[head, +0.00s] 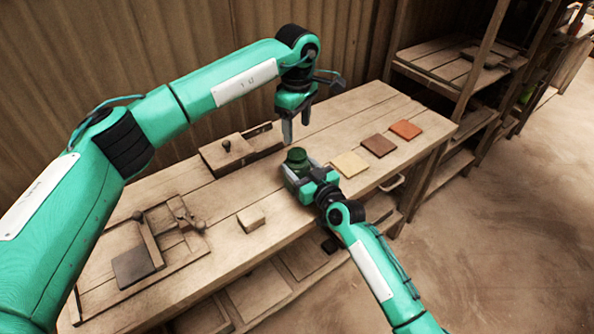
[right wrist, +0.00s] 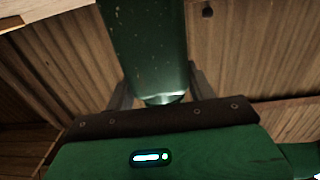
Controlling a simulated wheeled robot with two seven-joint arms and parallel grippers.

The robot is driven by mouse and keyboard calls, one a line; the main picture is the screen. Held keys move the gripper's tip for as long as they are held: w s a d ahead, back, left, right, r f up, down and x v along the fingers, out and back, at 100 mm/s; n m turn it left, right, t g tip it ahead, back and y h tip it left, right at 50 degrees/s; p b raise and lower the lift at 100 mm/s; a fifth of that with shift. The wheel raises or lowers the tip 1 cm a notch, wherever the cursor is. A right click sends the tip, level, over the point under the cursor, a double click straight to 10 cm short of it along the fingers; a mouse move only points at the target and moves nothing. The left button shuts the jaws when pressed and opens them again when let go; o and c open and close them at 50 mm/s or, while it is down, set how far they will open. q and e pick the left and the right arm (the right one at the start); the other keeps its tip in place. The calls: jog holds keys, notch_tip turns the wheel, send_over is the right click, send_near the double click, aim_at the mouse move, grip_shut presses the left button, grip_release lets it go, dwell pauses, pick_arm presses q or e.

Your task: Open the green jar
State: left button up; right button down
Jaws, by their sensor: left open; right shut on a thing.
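The green jar (head: 297,158) stands on the wooden table and looks upright in the head view. In the right wrist view the jar (right wrist: 147,45) rises between the fingers. My right gripper (head: 297,174) is shut around the jar's body from the near side; it also shows in the right wrist view (right wrist: 155,90). My left gripper (head: 295,130) is open and empty, pointing down above the jar, apart from it. The jar's lower part is hidden by my right gripper in the head view.
On the table (head: 345,110) lie a yellow tile (head: 350,164), a brown tile (head: 379,145) and an orange tile (head: 406,130). A wooden box with a knob (head: 235,150) stands behind. A small block (head: 251,219) and a press (head: 160,238) are at left. Shelves (head: 455,75) stand at right.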

aim_at(297, 153)
pick_arm(q)
jog(key=m, duration=1.3)
jog(key=shift+f, duration=4)
